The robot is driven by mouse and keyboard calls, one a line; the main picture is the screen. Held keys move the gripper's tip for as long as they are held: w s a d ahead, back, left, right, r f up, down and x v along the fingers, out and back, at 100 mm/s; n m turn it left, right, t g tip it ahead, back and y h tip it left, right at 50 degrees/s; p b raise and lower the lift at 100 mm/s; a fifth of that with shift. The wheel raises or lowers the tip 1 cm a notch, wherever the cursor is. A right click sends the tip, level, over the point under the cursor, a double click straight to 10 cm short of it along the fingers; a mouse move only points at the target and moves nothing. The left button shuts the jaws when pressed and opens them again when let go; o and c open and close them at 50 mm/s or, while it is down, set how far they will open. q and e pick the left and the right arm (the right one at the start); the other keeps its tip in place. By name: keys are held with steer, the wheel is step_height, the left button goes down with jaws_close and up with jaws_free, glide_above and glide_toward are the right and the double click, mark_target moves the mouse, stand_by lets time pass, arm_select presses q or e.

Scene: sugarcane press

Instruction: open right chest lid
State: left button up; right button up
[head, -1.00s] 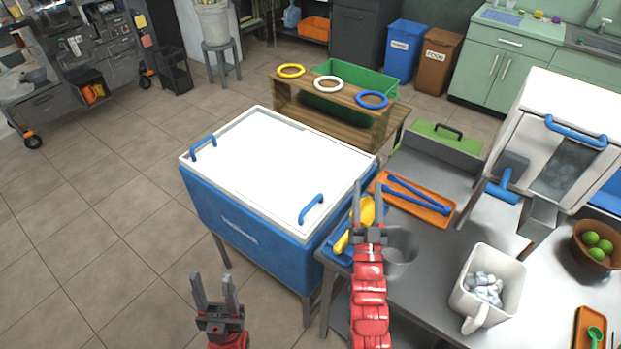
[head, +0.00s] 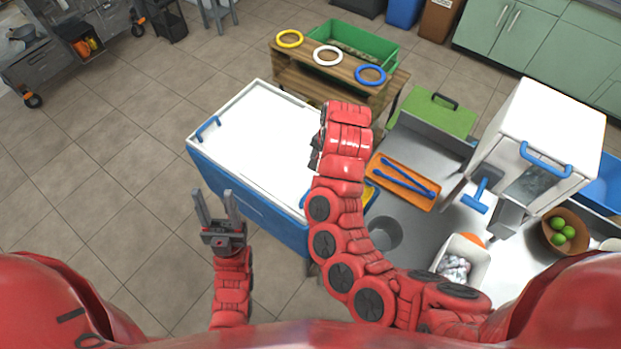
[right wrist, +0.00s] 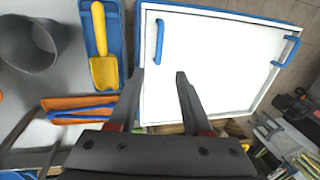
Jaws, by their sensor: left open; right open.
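The chest (head: 240,200) is a blue box with a white lid (head: 265,135), lying closed. The lid's left blue handle (head: 208,127) shows clearly in the head view; its right side is partly hidden by my right arm. In the right wrist view the lid (right wrist: 215,65) has a near blue handle (right wrist: 159,41) and a far one (right wrist: 287,50). My right gripper (right wrist: 158,76) is open and empty, its fingers pointing over the lid's edge, apart from the near handle. My left gripper (head: 213,193) is open and empty at the chest's front left.
Right of the chest is a table with a grey cup (head: 384,233), an orange tray (head: 404,181) with blue tongs and a white press (head: 545,125). A yellow scoop (right wrist: 103,60) lies in a blue tray beside the chest. A wooden shelf (head: 345,84) with rings stands behind.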

steer(key=f+b, duration=0.1)
steer(key=f, duration=0.4)
steer(key=w+a+f+b, duration=0.1)
steer(key=f+b, duration=0.1)
steer(key=f, duration=0.3)
steer(key=a+f+b, duration=0.1)
steer(key=f, duration=0.4)
steer(key=shift+w+a+b, duration=0.2)
steer(key=shift+w+b, duration=0.1)
steer(key=shift+w+a+f, duration=0.1)
steer(key=shift+a+f, duration=0.05)
steer(key=shift+f, duration=0.8)
jaws_close()
